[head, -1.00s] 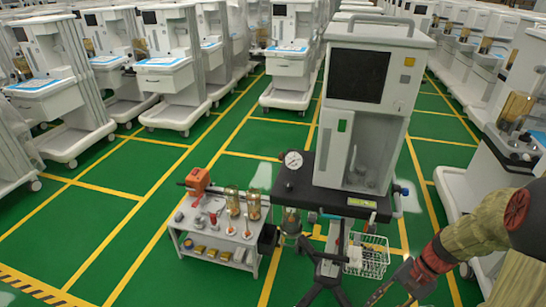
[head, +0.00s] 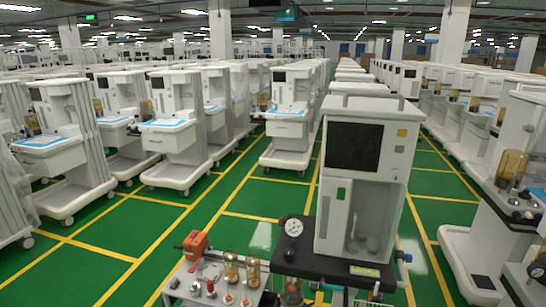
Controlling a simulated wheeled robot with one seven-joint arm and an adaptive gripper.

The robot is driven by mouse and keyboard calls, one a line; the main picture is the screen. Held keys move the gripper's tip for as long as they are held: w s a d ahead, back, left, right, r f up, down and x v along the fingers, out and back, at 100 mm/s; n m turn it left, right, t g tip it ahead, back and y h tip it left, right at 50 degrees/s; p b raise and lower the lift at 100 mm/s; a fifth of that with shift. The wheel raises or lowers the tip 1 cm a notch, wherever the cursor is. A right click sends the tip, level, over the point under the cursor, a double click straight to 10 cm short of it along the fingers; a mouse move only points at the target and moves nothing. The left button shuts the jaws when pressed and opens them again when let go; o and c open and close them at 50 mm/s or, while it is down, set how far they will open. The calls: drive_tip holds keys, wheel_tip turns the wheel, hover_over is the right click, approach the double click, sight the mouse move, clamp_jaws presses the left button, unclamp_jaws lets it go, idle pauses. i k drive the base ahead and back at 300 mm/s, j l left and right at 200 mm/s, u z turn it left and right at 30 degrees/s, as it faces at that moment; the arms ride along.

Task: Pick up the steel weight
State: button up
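I cannot pick out the steel weight for certain. Small grey pieces (head: 195,288) stand on the left part of a low white cart (head: 182,270) at the bottom of the head view, and one of them may be it. They are too small to tell apart. The front of the cart top is cut off by the lower edge of the picture. My gripper and arm are not in this view.
An orange device (head: 196,243) and amber glass cylinders (head: 231,267) crowd the cart. To its right, a white machine (head: 357,190) stands on a dark tabletop (head: 310,259) with a round gauge (head: 294,227). Green floor (head: 110,265) is open at left.

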sight(196, 288)
drive_tip(key=k+l+z, duration=0.1)
drive_tip(key=k+z, duration=0.4)
drive_tip(key=u, duration=1.4)
drive_tip(key=i+z, duration=0.15)
drive_tip(key=z, duration=0.2)
drive_tip(key=i+j+z, duration=0.1)
drive_tip(key=z, duration=0.2)
drive_tip(key=i+j+z, duration=0.25)
drive_tip(key=j, duration=0.35)
drive_tip(key=i+j+z, duration=0.1)
drive_tip(key=i+j, duration=0.15)
drive_tip(key=i+j+z, duration=0.1)
drive_tip(key=j, duration=0.35)
drive_tip(key=i+j+z, duration=0.15)
drive_tip(key=j, duration=0.2)
drive_tip(key=i+j+z, duration=0.1)
drive_tip(key=j, duration=0.3)
drive_tip(key=i+j, duration=0.15)
drive_tip(key=j, duration=0.25)
drive_tip(key=i+j, duration=0.1)
drive_tip(key=j, duration=0.3)
drive_tip(key=i+j, duration=0.15)
drive_tip(key=j, duration=0.25)
drive_tip(key=i+j, duration=0.15)
drive_tip(key=j, duration=0.2)
drive_tip(key=i+j, duration=0.15)
drive_tip(key=j, duration=0.25)
